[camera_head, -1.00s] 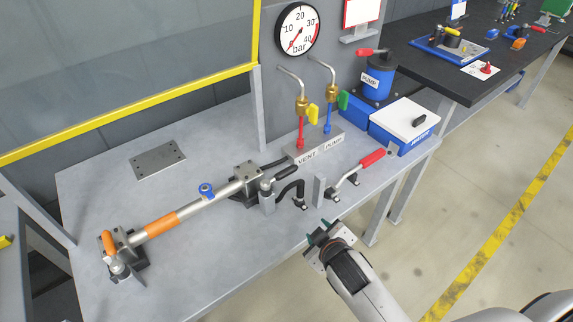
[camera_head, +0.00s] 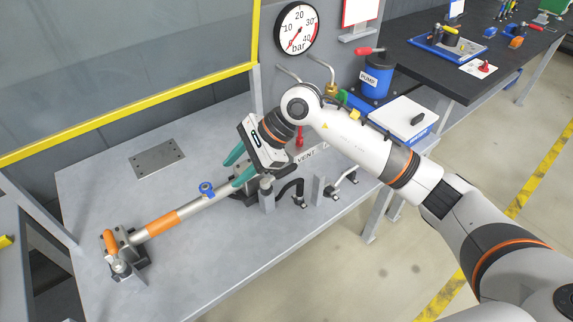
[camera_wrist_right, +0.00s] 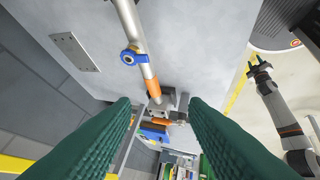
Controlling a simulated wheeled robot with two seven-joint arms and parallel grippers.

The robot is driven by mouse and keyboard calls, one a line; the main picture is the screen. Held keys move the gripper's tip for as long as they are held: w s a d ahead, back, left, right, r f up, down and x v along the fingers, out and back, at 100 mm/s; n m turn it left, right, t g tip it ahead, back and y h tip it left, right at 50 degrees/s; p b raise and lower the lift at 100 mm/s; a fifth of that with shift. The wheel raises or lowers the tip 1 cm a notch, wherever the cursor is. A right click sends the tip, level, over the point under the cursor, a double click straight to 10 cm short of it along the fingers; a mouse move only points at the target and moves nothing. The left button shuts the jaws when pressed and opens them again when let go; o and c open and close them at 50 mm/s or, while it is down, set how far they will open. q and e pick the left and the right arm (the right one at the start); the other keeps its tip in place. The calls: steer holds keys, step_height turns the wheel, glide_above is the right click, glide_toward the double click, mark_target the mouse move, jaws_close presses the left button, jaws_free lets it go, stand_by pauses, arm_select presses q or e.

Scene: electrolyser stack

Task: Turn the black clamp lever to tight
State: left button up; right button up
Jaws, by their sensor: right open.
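The metal post of the clamp (camera_head: 266,196) stands at the near right end of the long tube (camera_head: 200,204) in the head view. Its black lever is mostly hidden behind my right gripper, so I cannot tell its angle. My right gripper (camera_head: 237,167) is open above the tube's right end, left of the clamp post, its teal fingers pointing left and down.
An orange lever (camera_head: 110,242) sits at the tube's left end. A blue ring fitting (camera_head: 207,189) is on the tube. Black hooked parts (camera_head: 291,191) stand right of the clamp. A flat metal plate (camera_head: 157,159) lies behind. The table's front left is clear.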

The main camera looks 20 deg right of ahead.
mark_target(286, 169)
steer(key=w+d+r+n+h, duration=0.15)
steer(key=w+d+h, duration=0.25)
steer(key=d+h, duration=0.65)
steer(key=f+y, duration=0.1)
steer(key=f, duration=0.2)
steer(key=w+d+f+y+p, duration=0.1)
steer(key=f, duration=0.3)
steer(key=w+f+y+p, duration=0.1)
steer(key=f, duration=0.3)
steer(key=shift+w+d+f+t, duration=0.1)
steer(key=shift+d+f+t, duration=0.15)
steer(key=shift+d+t, duration=0.15)
steer(key=shift+c, duration=0.2)
jaws_close()
